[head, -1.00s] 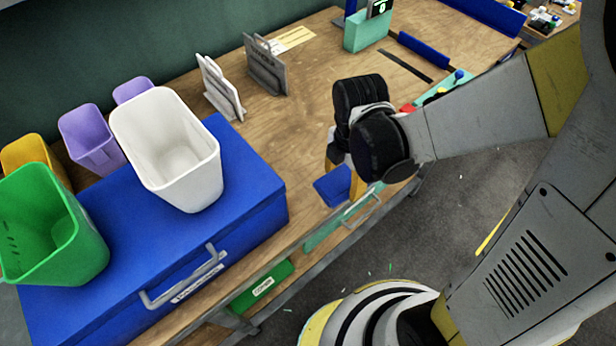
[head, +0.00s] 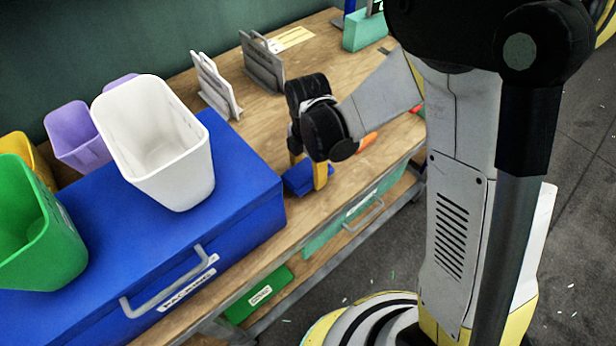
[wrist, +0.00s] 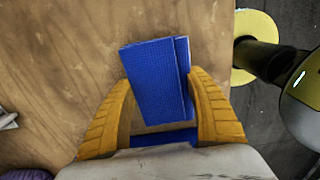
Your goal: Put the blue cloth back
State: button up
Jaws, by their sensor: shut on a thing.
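The blue cloth (wrist: 155,82) is a folded, textured rectangle. In the wrist view it lies between the two yellow fingers of my gripper (wrist: 164,98), which are shut on it. In the head view the cloth (head: 297,180) shows at the fingertips of my gripper (head: 308,172), just above or at the wooden bench top near its front edge. I cannot tell whether the cloth touches the wood. Part of the cloth is hidden behind the fingers and wrist.
A blue box (head: 255,190) with a grey handle stands left of my gripper. On it are a white bin (head: 155,145) and a green bin (head: 38,235). Grey upright holders (head: 262,62) stand at the back. Bare bench top (head: 245,120) lies between them and my gripper.

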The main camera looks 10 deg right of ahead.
jog(key=shift+f, duration=0.85)
jog(key=shift+f+b, duration=0.1)
jog(key=shift+b, duration=0.2)
jog(key=o, duration=1.1)
